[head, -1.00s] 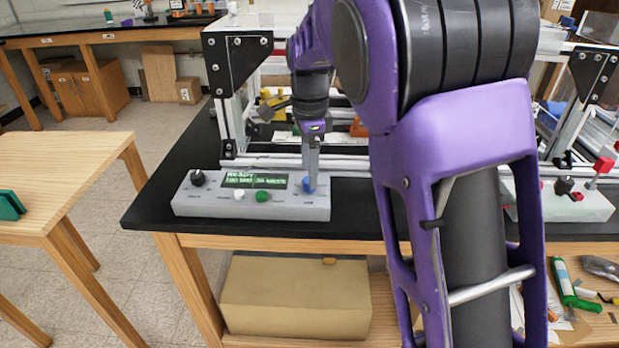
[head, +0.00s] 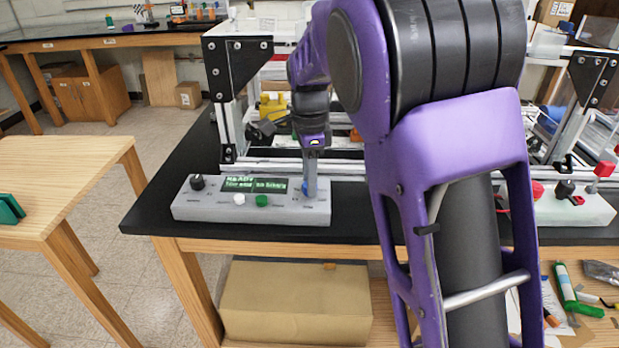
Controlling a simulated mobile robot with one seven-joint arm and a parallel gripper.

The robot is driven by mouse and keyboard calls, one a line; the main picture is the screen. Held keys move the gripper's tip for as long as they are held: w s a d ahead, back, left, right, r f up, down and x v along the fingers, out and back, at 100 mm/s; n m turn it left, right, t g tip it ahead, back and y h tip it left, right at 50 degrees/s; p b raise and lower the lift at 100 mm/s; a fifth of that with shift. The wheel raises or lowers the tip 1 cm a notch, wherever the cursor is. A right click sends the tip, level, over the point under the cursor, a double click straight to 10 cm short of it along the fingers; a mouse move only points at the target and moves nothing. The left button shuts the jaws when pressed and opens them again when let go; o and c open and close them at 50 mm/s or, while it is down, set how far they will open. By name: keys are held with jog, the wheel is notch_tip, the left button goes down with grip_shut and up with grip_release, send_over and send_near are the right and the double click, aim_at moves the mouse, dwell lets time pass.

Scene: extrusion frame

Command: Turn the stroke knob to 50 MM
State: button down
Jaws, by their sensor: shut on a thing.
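A grey control box (head: 240,213) sits at the front of the black bench in the head view. A black knob (head: 198,182) is at its left end and a blue knob (head: 305,188) at its right end. The printed labels are too small to read, so I cannot tell by name which is the stroke knob. The green display (head: 254,184) reads READY on top; its second line is too blurred to read. My gripper (head: 310,188) points down, shut on the blue knob, and its fingers hide much of it.
A white button (head: 239,199) and a green button (head: 262,201) lie below the display, left of my gripper. An aluminium extrusion frame (head: 228,118) stands close behind the box. Another grey box (head: 560,207) with red and black parts is at the right. My arm covers the middle.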

jog(key=shift+r+n+p, duration=0.1)
jog(key=shift+n+p, duration=0.2)
jog(key=shift+p, duration=0.05)
jog(key=shift+n+p, duration=0.4)
jog(key=shift+n, duration=0.2)
jog(key=n+p, duration=0.2)
jog(key=n, duration=0.1)
jog(key=n+p, duration=0.2)
jog(key=n, duration=0.4)
jog(key=shift+n, duration=0.4)
jog(key=n+p, duration=0.2)
jog(key=n, duration=0.4)
jog(key=n+p, duration=0.1)
jog(key=n, duration=0.5)
jog(key=shift+n, duration=0.3)
jog(key=c, duration=0.5)
grip_release()
